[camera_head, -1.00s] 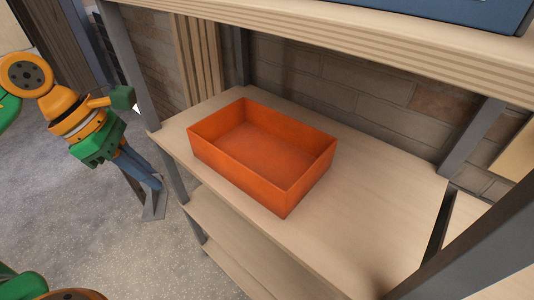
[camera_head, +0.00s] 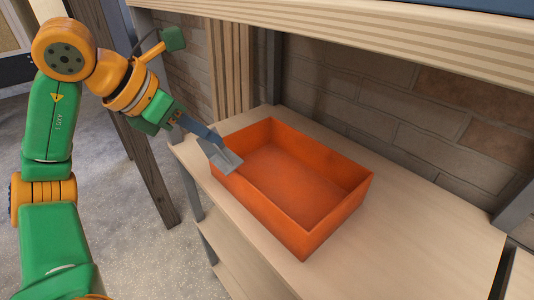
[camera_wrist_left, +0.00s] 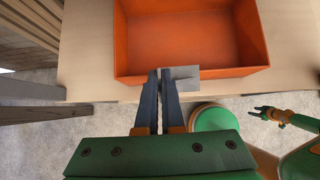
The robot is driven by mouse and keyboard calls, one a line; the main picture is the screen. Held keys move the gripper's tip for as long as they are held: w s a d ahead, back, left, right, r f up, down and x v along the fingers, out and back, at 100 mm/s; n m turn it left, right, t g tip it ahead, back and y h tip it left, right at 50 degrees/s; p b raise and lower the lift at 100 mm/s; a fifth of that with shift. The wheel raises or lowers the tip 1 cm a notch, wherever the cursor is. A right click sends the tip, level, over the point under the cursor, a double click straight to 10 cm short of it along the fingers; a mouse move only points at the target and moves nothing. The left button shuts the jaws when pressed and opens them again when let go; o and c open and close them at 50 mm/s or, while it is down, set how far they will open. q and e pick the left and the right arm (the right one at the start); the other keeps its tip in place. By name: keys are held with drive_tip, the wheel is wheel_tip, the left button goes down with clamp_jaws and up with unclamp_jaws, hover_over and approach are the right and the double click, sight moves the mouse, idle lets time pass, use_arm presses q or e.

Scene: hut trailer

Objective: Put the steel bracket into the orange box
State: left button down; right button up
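The orange box (camera_head: 305,240) stands open and empty on a wooden shelf. My left gripper (camera_head: 207,138) is at the box's left end. Its fingers are closed together on the steel bracket (camera_head: 222,158), a grey angled plate. The bracket overlaps the box's near-left rim in the head view. In the left wrist view the bracket (camera_wrist_left: 184,76) shows at the fingertips, across the rim of the box (camera_wrist_left: 190,35). I cannot tell whether it touches the rim. My right gripper (camera_wrist_left: 261,112) shows small in the left wrist view, away from the box, with its fingers apart and empty.
The shelf board (camera_head: 420,225) is bare to the right of the box. An upper shelf (camera_head: 380,35) runs above it. A shelf post (camera_head: 270,75) stands behind the box and a dark wooden post (camera_head: 150,180) stands at the left. A brick wall is behind.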

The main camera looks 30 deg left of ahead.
use_arm(q)
drive_tip(key=w+d+p, duration=0.3)
drive_tip(key=w, duration=0.5)
drive_tip(key=w+f, duration=0.1)
drive_tip(key=f, duration=0.2)
drive_tip(key=f+b, duration=0.1)
drive_tip(key=f, duration=0.2)
drive_tip(key=w+f+b, duration=0.1)
drive_tip(key=f, duration=0.2)
drive_tip(key=shift+w+d+f, duration=0.3)
drive_tip(key=shift+w+f, duration=0.05)
drive_tip(key=g+p, duration=0.1)
drive_tip(key=p, duration=0.1)
drive_tip(key=w+g+p, duration=0.1)
drive_tip(key=p, duration=0.3)
drive_tip(key=shift+w+d+r+g+y, duration=0.35)
drive_tip(key=shift+w+g+y, duration=0.05)
wheel_tip(320, 180, down, 3)
drive_tip(key=shift+w+r+g, duration=0.1)
drive_tip(key=shift+r+g, duration=0.1)
drive_tip(key=shift+g, duration=0.1)
drive_tip(key=shift+a+f, duration=0.1)
drive_tip(key=shift+f, duration=0.05)
use_arm(e)
wheel_tip(320, 180, up, 8)
use_arm(q)
drive_tip(key=shift+f, duration=0.1)
use_arm(e)
drive_tip(key=shift+d+f, duration=0.1)
